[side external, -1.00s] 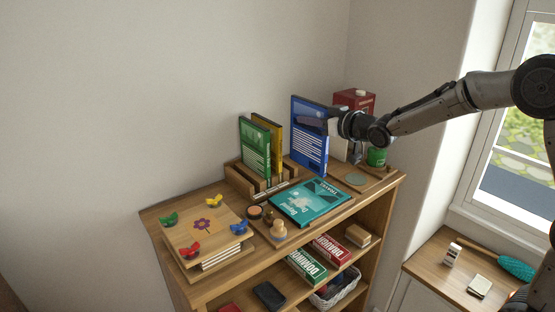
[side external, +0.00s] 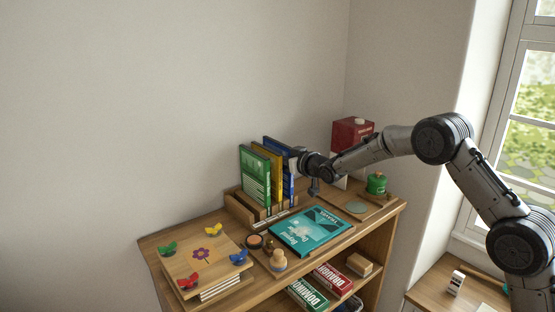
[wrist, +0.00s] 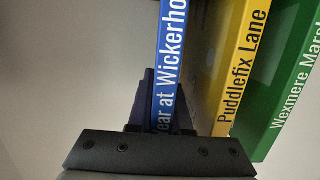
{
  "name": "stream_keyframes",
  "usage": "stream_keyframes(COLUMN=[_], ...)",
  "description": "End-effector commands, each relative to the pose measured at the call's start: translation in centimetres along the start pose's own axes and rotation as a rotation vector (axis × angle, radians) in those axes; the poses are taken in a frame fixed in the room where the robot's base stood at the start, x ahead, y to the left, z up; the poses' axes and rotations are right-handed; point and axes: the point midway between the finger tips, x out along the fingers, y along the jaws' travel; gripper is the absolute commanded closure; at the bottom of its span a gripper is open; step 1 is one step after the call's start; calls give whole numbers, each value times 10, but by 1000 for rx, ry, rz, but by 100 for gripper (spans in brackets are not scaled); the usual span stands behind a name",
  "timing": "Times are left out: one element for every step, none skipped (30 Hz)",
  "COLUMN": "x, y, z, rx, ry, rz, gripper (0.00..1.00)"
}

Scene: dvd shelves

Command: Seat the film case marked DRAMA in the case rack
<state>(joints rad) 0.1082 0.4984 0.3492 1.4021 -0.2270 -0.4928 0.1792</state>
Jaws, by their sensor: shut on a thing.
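The blue film case (side external: 288,184) stands upright at the right end of the wooden case rack (side external: 237,208), beside a yellow case (side external: 275,158) and a green case (side external: 254,177). My gripper (side external: 297,158) is shut on the blue case near its upper right edge. In the wrist view the blue spine (wrist: 171,65) runs between my fingers (wrist: 163,118), with part of a title ending in "at Wickerho". I cannot read a DRAMA mark on it. Its lower end is partly hidden, so I cannot tell whether it touches the slot floor.
A teal case marked TRAVEL (side external: 310,231) lies flat in front of the rack. A red box (side external: 352,133) and a green canister (side external: 376,183) stand at the back right.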

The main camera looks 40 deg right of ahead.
Motion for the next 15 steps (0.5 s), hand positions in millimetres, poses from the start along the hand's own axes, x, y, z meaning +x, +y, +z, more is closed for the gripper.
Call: stream_keyframes(x=[3,3,3,3,3,3,3,3,3,3,3,4,4,4,4], y=[0,0,0,0,0,0,0,0,0,0,0,0,0,0,0], z=[4,4,4,4,4,3,3,3,4,4,5,6,7,8,7], rx=[0,0,0,0,0,0,0,0,0,1,1,1,1,1,1], ry=[-4,-3,-3,-2,-2,-2,-2,-2,-2,-3,-3,-3,-2,-3,-3], rz=[0,0,0,0,0,0,0,0,0,0,0,0,0,0,0], gripper=[100,100,100,100,100,100,100,100,100,100,100,100,100,81,74])
